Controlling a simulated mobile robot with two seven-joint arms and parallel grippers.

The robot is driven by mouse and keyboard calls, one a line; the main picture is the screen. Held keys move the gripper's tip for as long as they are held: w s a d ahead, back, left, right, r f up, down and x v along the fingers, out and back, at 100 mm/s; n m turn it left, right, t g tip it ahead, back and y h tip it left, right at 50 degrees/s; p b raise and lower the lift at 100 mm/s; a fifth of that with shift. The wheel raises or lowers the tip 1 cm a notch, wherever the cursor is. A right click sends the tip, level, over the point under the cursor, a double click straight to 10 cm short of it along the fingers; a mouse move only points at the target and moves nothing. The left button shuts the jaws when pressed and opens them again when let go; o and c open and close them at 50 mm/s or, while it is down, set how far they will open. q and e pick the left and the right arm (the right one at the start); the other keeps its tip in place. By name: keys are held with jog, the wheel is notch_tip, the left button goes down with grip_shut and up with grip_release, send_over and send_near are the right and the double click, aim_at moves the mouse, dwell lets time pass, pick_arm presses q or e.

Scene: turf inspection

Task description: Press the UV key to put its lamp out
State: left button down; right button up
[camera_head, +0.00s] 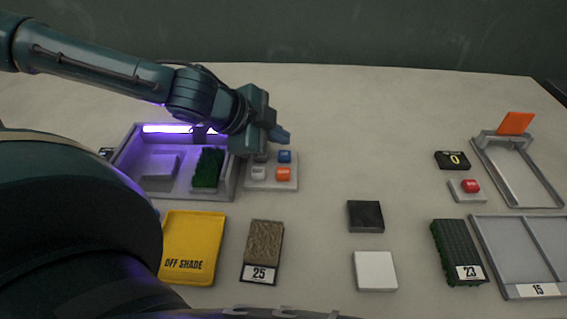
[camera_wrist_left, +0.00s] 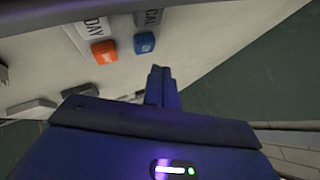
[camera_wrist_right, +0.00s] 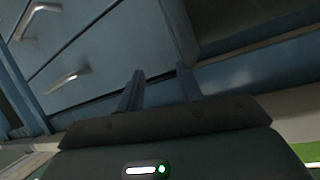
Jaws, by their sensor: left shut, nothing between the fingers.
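The grey key panel (camera_head: 250,183) bears a blue key (camera_head: 285,156), an orange key (camera_head: 283,174), a white key (camera_head: 258,173) and a further key partly hidden by my left gripper. No UV label is readable. In the left wrist view the orange key (camera_wrist_left: 105,52) sits by a "DAY" label and the blue key (camera_wrist_left: 144,43) by a label ending "CIAL". The lamp (camera_head: 178,129) in the grey viewing tray (camera_head: 232,185) glows violet. My left gripper (camera_head: 285,136) is shut and empty, above the panel's far edge. My right gripper (camera_wrist_right: 160,82) is open and empty, facing drawers.
A green turf block (camera_head: 207,168) stands in the lit tray. The yellow OFF SHADE tray (camera_head: 192,245) and brown sample 25 (camera_head: 264,245) lie in front. A red button (camera_head: 470,186), turf sample 23 (camera_head: 458,250) and grey frames (camera_head: 515,245) are at right. Bare table lies right of the panel.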

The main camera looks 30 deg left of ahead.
pick_arm(q)
jog(key=shift+s+d+f, duration=0.1)
jog(key=shift+d+f, duration=0.1)
jog(key=shift+f, duration=0.2)
jog(key=shift+a+f, duration=0.1)
pick_arm(e)
jog(key=shift+s+d, duration=0.35)
jog(key=shift+d, duration=0.35)
jog(key=shift+a, duration=0.2)
jog(key=shift+d, duration=0.1)
dwell(0.7)
pick_arm(q)
jog(key=shift+f+b, duration=0.1)
jog(key=shift+b, duration=0.2)
pick_arm(e)
jog(key=shift+f, duration=0.15)
pick_arm(q)
jog(key=shift+f, duration=0.3)
pick_arm(e)
jog(key=shift+f, duration=0.25)
